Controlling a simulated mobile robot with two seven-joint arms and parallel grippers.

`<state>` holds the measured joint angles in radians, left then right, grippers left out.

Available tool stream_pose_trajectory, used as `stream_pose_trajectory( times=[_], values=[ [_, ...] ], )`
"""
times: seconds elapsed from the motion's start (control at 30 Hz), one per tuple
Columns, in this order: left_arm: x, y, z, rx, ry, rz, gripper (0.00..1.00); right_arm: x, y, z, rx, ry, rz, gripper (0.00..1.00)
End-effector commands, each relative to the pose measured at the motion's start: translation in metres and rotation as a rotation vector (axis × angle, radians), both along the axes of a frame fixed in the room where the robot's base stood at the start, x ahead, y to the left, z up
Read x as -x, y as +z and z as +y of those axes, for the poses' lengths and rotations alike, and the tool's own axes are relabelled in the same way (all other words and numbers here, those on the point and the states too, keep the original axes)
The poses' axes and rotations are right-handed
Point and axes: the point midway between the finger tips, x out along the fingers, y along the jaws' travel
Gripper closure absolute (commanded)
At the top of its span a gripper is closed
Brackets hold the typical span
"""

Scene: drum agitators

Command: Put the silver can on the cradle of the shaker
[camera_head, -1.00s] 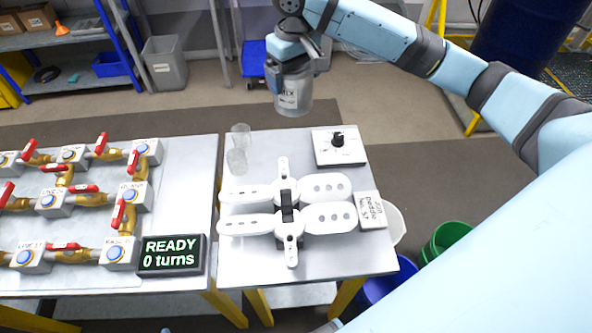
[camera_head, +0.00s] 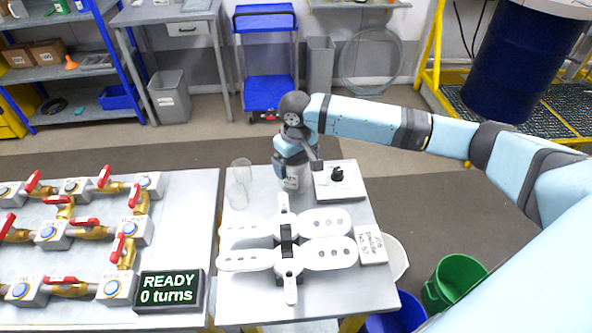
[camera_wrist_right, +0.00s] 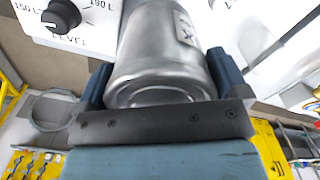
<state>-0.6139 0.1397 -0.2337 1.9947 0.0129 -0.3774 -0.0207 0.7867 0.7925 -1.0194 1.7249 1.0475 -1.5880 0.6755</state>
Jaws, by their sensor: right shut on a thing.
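The silver can (camera_head: 291,184) is in my right gripper (camera_head: 297,168), near the back of the right-hand table, between clear cups and a dial box. In the right wrist view the can (camera_wrist_right: 160,55) sits between the dark fingers (camera_wrist_right: 158,85), which are shut on it. The gripper hides much of the can in the head view. Whether its base touches the table, I cannot tell. The shaker (camera_head: 286,232) lies in front of the can, with white paddle-shaped arms and a dark centre piece; nothing rests on it. My left gripper is not in view.
The dial box (camera_head: 350,188) is right of the can. Clear cups (camera_head: 240,170) stand to its left. A small printed block (camera_head: 371,250) sits right of the shaker. A display (camera_head: 169,290) reads "READY 0 turns". Valves with red handles (camera_head: 110,232) fill the left table.

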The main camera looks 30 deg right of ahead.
Motion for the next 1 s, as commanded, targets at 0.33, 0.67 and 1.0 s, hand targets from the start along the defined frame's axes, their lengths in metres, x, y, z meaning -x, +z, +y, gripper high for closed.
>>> stream_pose_trajectory(
  times=[0.33, 0.67, 1.0],
  values=[
    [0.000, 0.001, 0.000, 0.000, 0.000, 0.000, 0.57, 0.000, -0.032, 0.000, 0.000, 0.000, 0.000, 0.44],
    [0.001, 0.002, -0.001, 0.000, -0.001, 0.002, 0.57, 0.000, -0.035, 0.000, 0.001, 0.000, 0.001, 0.00],
    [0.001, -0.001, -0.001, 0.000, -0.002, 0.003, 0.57, 0.000, -0.021, 0.000, 0.000, 0.000, -0.001, 0.00]
  ],
)
